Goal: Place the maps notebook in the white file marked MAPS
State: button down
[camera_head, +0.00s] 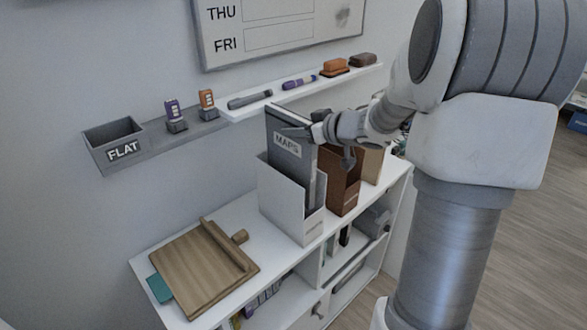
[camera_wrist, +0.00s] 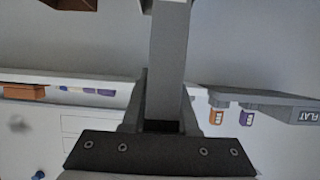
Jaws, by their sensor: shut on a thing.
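The dark grey maps notebook (camera_head: 283,158) stands upright with a MAPS label on its face. Its lower part is hidden behind the side wall of the white file (camera_head: 285,202), and its upper part rises above the rim. I cannot tell how deep it reaches. The file's small front label is too small to read. My gripper (camera_head: 306,131) is shut on the notebook's upper edge, above the file. In the wrist view, the notebook's grey edge (camera_wrist: 168,65) runs between my fingers (camera_wrist: 165,112).
A brown file (camera_head: 342,180) and a tan file (camera_head: 373,165) stand right of the white one on the white shelf desk (camera_head: 222,217). A wooden board (camera_head: 195,268) lies at left. A wall ledge with a FLAT bin (camera_head: 115,147), markers and erasers runs behind.

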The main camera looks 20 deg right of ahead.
aim_at(294, 167)
notch_tip(294, 167, down, 11)
jog(key=b, duration=0.4)
jog(key=shift+w+r, duration=0.1)
jog(key=shift+r, duration=0.05)
jog(key=shift+w+a+f, duration=0.15)
jog(key=shift+w+f, duration=0.05)
jog(key=shift+f, duration=0.1)
jog(key=shift+f, duration=0.15)
jog(key=c, duration=1)
grip_release()
jog(key=shift+s+f, duration=0.1)
jog(key=shift+o, duration=0.2)
jog(key=shift+r, duration=0.3)
jog(key=p+v, duration=0.2)
jog(key=v, duration=1)
jog(key=shift+f, duration=0.15)
